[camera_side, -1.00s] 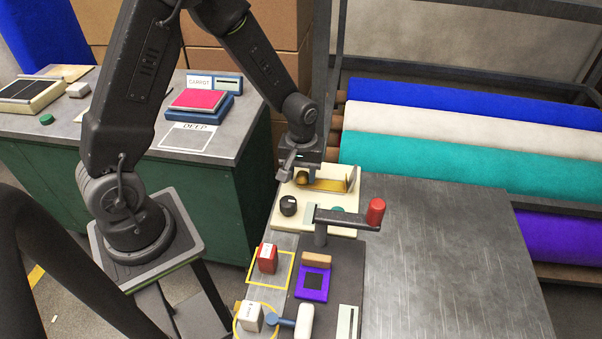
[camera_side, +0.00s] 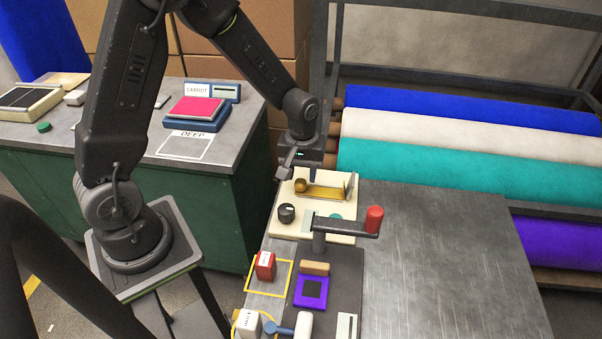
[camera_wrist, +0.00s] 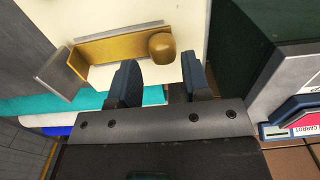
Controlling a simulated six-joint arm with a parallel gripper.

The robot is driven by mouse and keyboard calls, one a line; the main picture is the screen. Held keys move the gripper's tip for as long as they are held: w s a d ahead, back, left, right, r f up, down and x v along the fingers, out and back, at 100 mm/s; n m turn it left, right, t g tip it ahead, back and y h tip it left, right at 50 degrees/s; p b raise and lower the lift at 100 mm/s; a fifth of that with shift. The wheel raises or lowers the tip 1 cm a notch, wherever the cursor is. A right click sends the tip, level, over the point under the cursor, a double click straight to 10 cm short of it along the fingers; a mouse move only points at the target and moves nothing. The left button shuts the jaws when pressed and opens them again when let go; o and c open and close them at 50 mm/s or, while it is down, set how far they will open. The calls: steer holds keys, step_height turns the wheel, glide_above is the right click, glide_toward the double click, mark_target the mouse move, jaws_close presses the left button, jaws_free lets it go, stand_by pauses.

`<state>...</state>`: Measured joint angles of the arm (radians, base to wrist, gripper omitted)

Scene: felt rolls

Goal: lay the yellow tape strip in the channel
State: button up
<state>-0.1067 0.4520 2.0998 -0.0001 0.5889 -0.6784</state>
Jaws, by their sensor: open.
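The yellow tape strip (camera_side: 328,193) shows as a golden band on the cream board (camera_side: 346,223), with a round golden knob (camera_side: 301,185) at its left end. In the wrist view the strip (camera_wrist: 118,46) runs from the knob (camera_wrist: 161,45) to a grey end plate (camera_wrist: 55,75). I cannot tell which part is the channel. My gripper (camera_side: 310,170) is above the knob end. In the wrist view its dark fingers (camera_wrist: 160,65) are apart with nothing held between them. The knob shows just beyond the fingertips, apart from them.
A black knob (camera_side: 286,213) stands on the board's left side. A crank with a red handle (camera_side: 374,219) rises in front of it. A red block (camera_side: 265,265) and a purple pad (camera_side: 311,291) lie nearer. The metal table (camera_side: 440,260) is clear to the right.

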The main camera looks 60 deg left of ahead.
mark_target(305, 181)
steer(key=shift+w+d+r, duration=0.1)
steer(key=shift+d+r, duration=0.05)
steer(key=shift+r, duration=0.7)
steer(key=shift+w+d+r, duration=0.1)
steer(key=shift+r, duration=0.7)
steer(key=shift+r, duration=0.1)
steer(key=shift+o, duration=0.3)
steer(key=o, duration=0.5)
step_height(305, 181, up, 14)
stand_by(0.3)
